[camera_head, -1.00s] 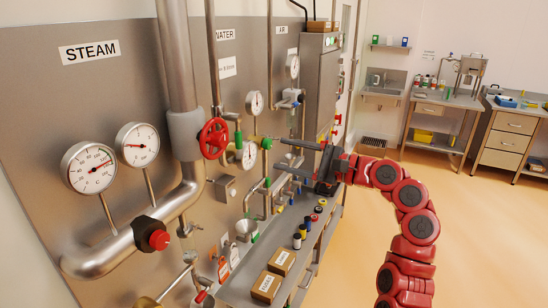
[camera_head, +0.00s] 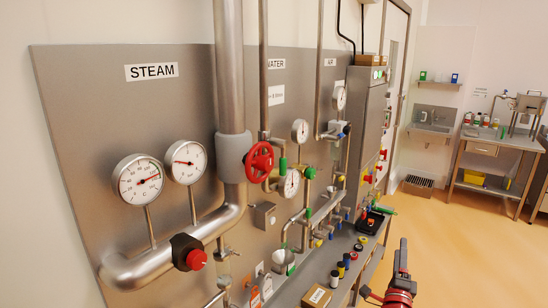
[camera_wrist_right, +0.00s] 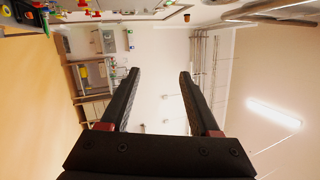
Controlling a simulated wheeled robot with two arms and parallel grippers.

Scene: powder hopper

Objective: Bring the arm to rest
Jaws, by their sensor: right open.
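My right gripper (camera_head: 403,246) shows at the lower right of the head view, with a short piece of my red arm below it. It is apart from the steel panel (camera_head: 85,160) and in front of the open floor. In the right wrist view its two dark fingers (camera_wrist_right: 160,76) stand wide apart with nothing between them. That view is turned on its side. The red handwheel (camera_head: 259,162) is on the panel, well to the left of the gripper. My left gripper is in neither view.
A narrow shelf with a cardboard box (camera_head: 317,297) and small bottles runs below the panel, left of my right gripper. Pipes and gauges (camera_head: 138,179) stick out from the panel. A workbench (camera_head: 497,147) stands at the back right. The orange floor (camera_head: 455,245) between is clear.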

